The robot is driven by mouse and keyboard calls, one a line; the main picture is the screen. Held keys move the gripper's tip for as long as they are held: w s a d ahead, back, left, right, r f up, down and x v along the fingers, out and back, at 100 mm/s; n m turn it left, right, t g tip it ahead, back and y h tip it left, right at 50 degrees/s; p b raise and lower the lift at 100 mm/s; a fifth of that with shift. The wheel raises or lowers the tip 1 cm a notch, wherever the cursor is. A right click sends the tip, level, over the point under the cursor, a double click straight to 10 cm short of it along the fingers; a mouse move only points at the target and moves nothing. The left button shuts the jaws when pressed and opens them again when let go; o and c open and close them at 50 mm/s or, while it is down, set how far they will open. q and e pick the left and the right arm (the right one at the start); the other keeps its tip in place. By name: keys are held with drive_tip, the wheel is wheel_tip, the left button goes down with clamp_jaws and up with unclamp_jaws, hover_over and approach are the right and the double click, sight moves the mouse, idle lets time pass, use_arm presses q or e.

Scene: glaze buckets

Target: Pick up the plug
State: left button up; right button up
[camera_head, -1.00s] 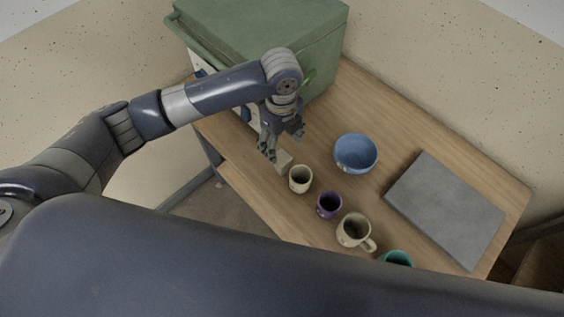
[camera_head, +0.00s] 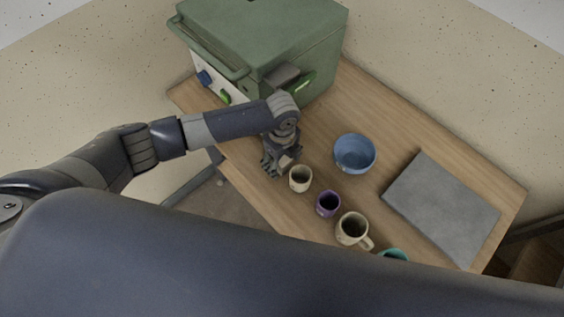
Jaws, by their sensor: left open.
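My left gripper (camera_head: 276,169) is open and points down at the table near its left front edge, just left of the beige cup (camera_head: 300,179). A small pale block, which looks like the plug, showed at this place a second ago. It is now hidden, or nearly so, by the gripper's fingers, and I cannot tell whether they touch it. My right gripper is not in view.
A green kiln-like box (camera_head: 262,40) stands behind the left arm. A purple cup (camera_head: 328,203), a beige mug (camera_head: 352,229) and a teal cup (camera_head: 394,254) line the front edge. A blue bowl (camera_head: 355,153) and a grey slab (camera_head: 441,207) lie farther right on the wooden table (camera_head: 392,125).

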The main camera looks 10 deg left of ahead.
use_arm(q)
drive_tip(key=c, duration=1.2)
drive_tip(key=shift+r, duration=0.1)
